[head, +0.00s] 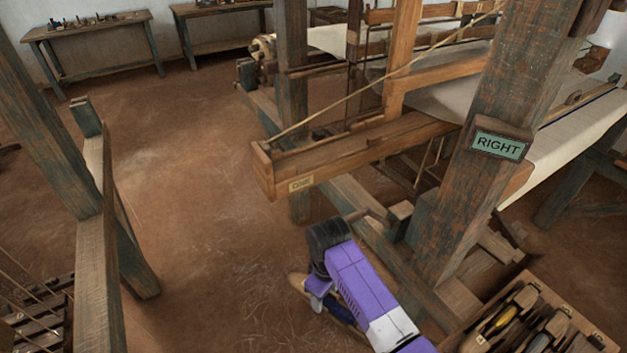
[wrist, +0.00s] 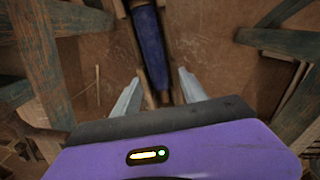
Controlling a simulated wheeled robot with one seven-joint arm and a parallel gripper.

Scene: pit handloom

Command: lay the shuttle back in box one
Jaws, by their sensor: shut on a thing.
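The shuttle (head: 298,281) is a pale wooden boat shape with a dark blue wound pirn, low in the middle of the head view and partly hidden by my arm. In the wrist view the shuttle (wrist: 148,45) runs up from between the two fingers. My gripper (wrist: 160,88) is shut on it. In the head view my gripper (head: 318,287) is in front of and below box one. Box one (head: 335,162) is a long wooden trough on the loom with a small tag (head: 301,184) at its near-left end; its inside is only partly visible.
A loom post (head: 475,190) with a RIGHT sign (head: 499,146) stands right of box one. A cord (head: 350,98) slants up from the box's end. A tray of shuttles (head: 480,335) is at lower right. A timber frame (head: 95,190) stands left; open floor (head: 190,160) lies between.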

